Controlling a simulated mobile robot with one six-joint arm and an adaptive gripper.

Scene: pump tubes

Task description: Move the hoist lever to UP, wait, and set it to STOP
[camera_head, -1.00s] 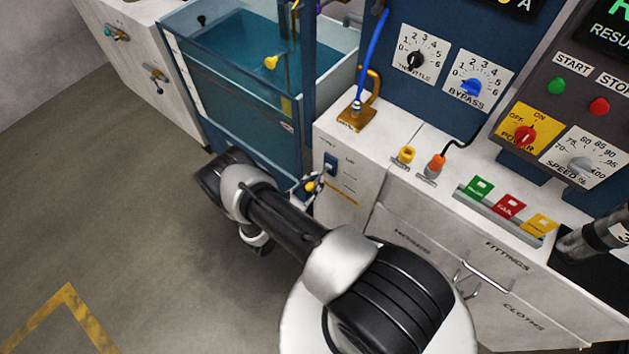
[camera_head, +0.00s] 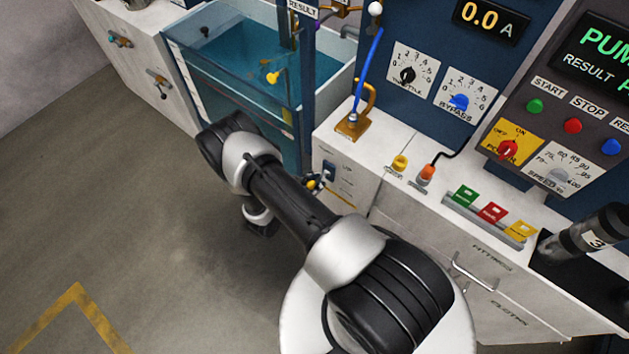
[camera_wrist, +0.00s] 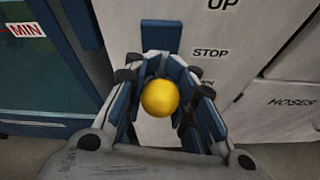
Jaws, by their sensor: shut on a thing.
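The hoist lever ends in a yellow ball knob (camera_wrist: 160,98), which sits between the fingers of my gripper (camera_wrist: 163,92) in the wrist view. My gripper is shut on this knob. In the head view the knob (camera_head: 311,184) is a small yellow spot beside my arm, at the white cabinet's left front. A blue plate (camera_wrist: 161,36) of the lever mount shows just beyond the fingers. The UP label (camera_wrist: 222,4) is at the top edge of the wrist view, and the STOP label (camera_wrist: 210,53) is below it. The knob appears lower in the picture than the STOP label. The lever's shaft is mostly hidden.
The water tank (camera_head: 222,92) with blue walls stands left of the cabinet. A drawer handle (camera_head: 473,275) sticks out at the right. The control panel (camera_head: 590,90) and coloured tags (camera_head: 490,212) are above the drawers. Open floor (camera_head: 120,200) lies at the left.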

